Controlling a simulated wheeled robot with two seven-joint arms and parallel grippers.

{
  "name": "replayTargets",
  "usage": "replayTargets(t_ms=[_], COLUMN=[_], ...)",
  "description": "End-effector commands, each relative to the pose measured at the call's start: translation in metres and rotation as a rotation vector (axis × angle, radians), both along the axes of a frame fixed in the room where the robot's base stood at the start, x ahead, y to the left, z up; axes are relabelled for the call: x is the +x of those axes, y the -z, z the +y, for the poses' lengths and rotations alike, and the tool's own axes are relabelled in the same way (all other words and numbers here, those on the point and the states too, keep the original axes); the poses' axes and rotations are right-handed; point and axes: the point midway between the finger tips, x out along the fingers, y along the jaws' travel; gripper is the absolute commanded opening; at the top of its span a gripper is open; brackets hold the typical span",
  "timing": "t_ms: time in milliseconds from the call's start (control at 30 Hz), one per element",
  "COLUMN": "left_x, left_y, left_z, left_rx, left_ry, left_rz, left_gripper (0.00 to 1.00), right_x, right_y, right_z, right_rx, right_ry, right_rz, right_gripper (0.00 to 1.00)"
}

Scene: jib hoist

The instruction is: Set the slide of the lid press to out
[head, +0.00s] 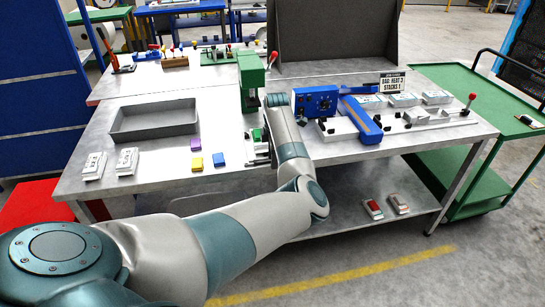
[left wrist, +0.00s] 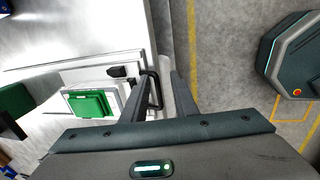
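The green lid press (head: 252,82) stands near the middle of the table; part of it also shows at the left of the left wrist view (left wrist: 14,102). A green block (left wrist: 92,103) sits on the pale slide (left wrist: 68,74) in the left wrist view, uncovered and toward the table's front edge. The slide's black loop handle (left wrist: 155,90) is at its front end. My left gripper (left wrist: 163,76) is at the handle, its fingers apart with the handle between or just beside them; contact is unclear. In the head view, my left arm partly hides the slide. My right gripper is out of view.
A blue machine (head: 316,101) stands right of my left arm. A grey tray (head: 153,122), white boxes (head: 95,165) and small coloured blocks (head: 219,160) lie to the left.

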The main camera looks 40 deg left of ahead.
Motion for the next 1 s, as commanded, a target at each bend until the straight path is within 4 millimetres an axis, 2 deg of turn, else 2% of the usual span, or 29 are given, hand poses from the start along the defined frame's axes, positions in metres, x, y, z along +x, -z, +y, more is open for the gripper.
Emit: replayTargets(t_ms=[367, 533, 767, 1000], left_x=[0.000, -0.001, -0.004, -0.011], left_y=[-0.003, -0.013, -0.044, -0.091], left_z=[0.002, 0.001, -0.005, -0.013], left_rx=[0.004, 0.006, 0.006, 0.005], left_ry=[-0.002, -0.002, -0.002, -0.002], left_rz=[-0.003, -0.004, -0.007, -0.008], left_gripper=[0.27, 0.27, 0.27, 0.27], right_x=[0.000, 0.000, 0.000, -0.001], right_y=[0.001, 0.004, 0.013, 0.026], right_z=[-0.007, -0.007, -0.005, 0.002], right_rx=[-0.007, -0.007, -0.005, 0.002], right_ry=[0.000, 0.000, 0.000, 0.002], right_rz=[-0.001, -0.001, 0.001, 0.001], right_gripper=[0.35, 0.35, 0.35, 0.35])
